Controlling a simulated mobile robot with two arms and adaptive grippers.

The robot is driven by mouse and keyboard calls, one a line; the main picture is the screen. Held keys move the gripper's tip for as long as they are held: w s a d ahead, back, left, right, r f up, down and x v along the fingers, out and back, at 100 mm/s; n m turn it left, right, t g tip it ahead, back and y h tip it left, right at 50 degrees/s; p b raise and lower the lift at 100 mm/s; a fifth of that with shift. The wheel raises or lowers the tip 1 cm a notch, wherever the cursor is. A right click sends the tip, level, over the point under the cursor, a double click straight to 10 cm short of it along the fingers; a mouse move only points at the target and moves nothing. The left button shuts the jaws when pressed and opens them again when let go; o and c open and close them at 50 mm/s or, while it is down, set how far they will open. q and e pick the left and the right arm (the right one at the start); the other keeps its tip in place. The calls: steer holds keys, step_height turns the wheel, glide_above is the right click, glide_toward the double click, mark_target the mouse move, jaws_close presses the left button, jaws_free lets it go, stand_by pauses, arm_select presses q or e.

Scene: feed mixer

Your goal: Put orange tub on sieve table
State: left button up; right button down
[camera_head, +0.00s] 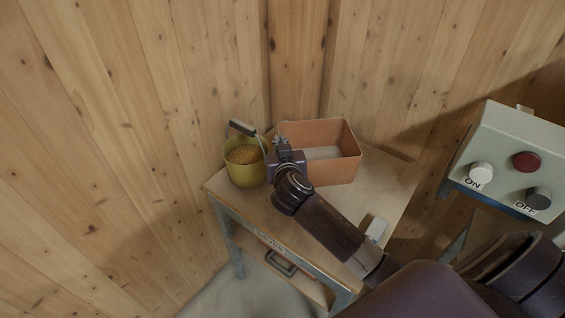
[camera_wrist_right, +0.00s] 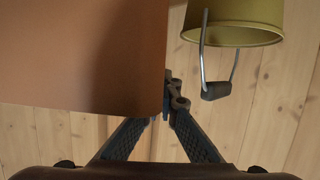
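The orange tub (camera_head: 335,172) is an open rectangular box standing on a small wooden table (camera_head: 385,190) in the corner. My right gripper (camera_head: 282,146) is at the left end of the tub, by its rim. In the right wrist view the tub's wall (camera_wrist_right: 80,55) fills the upper left. The right gripper's fingers (camera_wrist_right: 172,105) come close together at the wall's edge and appear shut on it; the left fingertip is partly hidden by the wall. My left gripper is not in view.
A yellow-green bucket (camera_head: 243,172) with grainy feed stands just left of my right gripper, its handle raised; it also shows in the right wrist view (camera_wrist_right: 240,22). A control box (camera_head: 515,160) with ON and OFF knobs is at the right. Wooden walls close off the back.

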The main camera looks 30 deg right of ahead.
steer(key=f, duration=0.4)
steer(key=shift+w+d, duration=0.1)
steer(key=shift+w, duration=0.2)
step_height(320, 180, down, 5)
steer(key=shift+s+r, duration=0.1)
steer(key=c, duration=2.6)
jaws_free()
steer(key=shift+s, duration=0.1)
steer(key=o, duration=0.4)
steer(key=shift+o, duration=0.2)
steer(key=b+v, duration=0.2)
steer(key=v, duration=1)
